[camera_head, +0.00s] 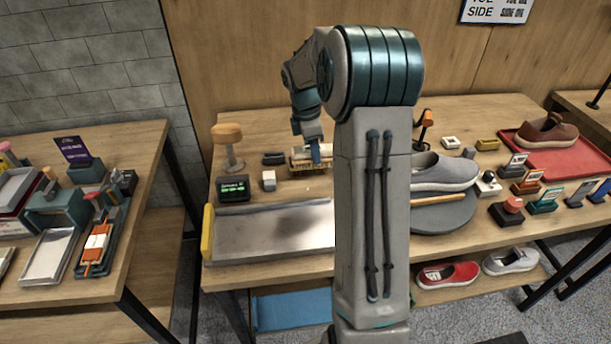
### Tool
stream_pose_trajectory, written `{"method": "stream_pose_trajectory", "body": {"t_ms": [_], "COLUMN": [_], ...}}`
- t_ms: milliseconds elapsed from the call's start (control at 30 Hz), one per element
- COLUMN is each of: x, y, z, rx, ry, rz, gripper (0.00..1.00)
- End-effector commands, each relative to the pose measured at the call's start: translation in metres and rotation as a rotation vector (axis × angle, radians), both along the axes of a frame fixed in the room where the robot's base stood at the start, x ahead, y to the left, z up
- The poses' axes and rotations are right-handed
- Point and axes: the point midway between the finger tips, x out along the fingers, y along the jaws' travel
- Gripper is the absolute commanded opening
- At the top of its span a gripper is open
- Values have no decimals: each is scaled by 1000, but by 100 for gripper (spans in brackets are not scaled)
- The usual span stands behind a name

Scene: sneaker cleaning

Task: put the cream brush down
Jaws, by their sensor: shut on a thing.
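My gripper (314,151) reaches down over the back of the middle table, left of my upright arm. It is shut on a small cream-and-wood thing, which looks like the cream brush (300,157). The brush is low, at or just above a tan wooden base (309,168); I cannot tell whether it touches it. My fingers and arm hide part of the brush.
A metal tray (270,232) lies at the front. A timer (233,190), white block (269,180), dark block (273,158) and tan-topped stand (228,146) are left of the gripper. A grey sneaker (442,173) is right of my arm.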

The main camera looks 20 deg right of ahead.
Motion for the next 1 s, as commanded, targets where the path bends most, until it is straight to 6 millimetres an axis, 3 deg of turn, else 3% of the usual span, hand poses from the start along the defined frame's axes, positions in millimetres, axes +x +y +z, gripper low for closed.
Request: {"method": "stream_pose_trajectory", "body": {"t_ms": [300,467,700,900,933,1000], "x": [0,0,-1,-1,-1,-1], "y": [2,1,0,0,0,0], "z": [-53,-65,-95,-97,-97,-97], "rx": [1,1,1,0,0,0], "ry": [3,2,4,1,2,2], "rz": [3,2,-2,-1,-1,-1], "gripper": [22,22,22,18,51,65]}}
